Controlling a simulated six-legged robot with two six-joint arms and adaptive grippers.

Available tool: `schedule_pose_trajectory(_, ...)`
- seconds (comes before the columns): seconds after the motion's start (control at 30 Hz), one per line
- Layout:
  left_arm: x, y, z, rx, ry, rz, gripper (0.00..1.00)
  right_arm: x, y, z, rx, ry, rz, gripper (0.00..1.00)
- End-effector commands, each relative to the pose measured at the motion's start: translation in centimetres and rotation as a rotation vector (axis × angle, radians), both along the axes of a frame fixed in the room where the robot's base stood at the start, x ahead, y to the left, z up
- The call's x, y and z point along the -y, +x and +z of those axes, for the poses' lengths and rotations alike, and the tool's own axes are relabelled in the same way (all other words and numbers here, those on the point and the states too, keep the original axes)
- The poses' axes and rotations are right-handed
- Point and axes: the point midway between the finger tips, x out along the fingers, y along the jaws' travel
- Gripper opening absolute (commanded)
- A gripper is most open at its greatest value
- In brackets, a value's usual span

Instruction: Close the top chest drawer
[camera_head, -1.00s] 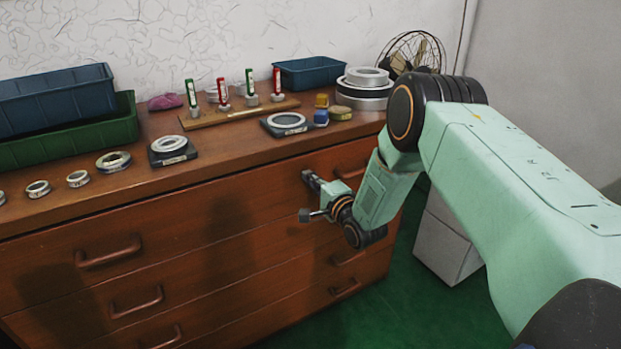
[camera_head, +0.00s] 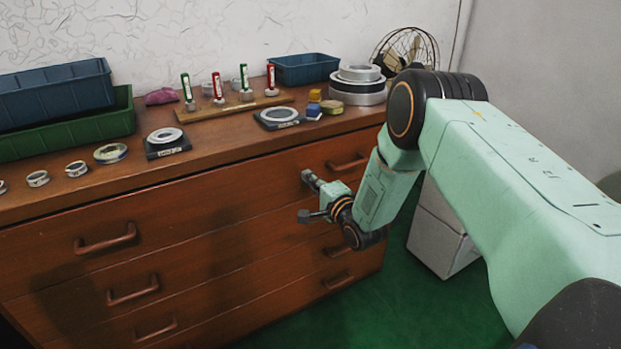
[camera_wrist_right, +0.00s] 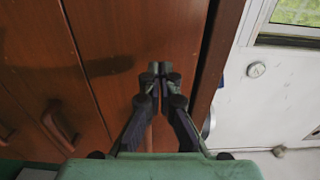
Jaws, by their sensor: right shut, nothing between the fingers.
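The wooden chest (camera_head: 215,262) stands against the wall with its drawers facing me. Its top drawer (camera_head: 215,205) has two dark handles, a left one (camera_head: 105,240) and a right one (camera_head: 347,163). The drawer front looks about flush with the drawers below, and I see no clear gap at its top edge. My right gripper (camera_head: 308,197) is in front of the chest's right half, left of and below the right handle. In the right wrist view my gripper (camera_wrist_right: 160,70) has its fingertips together and empty, close to the wood; contact cannot be told. My left gripper is not in view.
On the chest top are blue (camera_head: 55,95) and green bins (camera_head: 70,130), several bearing rings, a pen stand (camera_head: 235,107), a small blue bin (camera_head: 303,68) and stacked rings (camera_head: 358,88). A white box (camera_head: 437,235) stands right of the chest. Green floor is clear in front.

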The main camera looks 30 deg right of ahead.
Motion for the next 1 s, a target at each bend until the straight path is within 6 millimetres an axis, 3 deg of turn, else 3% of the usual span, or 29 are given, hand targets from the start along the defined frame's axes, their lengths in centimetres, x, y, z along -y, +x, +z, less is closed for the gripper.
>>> schedule_pose_trajectory(0.3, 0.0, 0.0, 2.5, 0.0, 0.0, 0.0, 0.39, 0.3, -5.9, 0.2, -0.005, 0.002, -0.002, 0.0)
schedule_pose_trajectory(0.5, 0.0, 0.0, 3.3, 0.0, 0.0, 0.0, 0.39, 0.3, -8.6, 0.1, -0.003, 0.001, -0.001, 0.0)
schedule_pose_trajectory(0.87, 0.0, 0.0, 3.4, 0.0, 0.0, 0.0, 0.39, 0.4, -9.8, 0.0, -0.001, -0.008, 0.0, 0.0)
schedule_pose_trajectory(1.0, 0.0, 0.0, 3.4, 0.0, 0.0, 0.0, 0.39, 0.4, -9.9, -0.9, -0.035, -0.135, 0.001, 0.0)
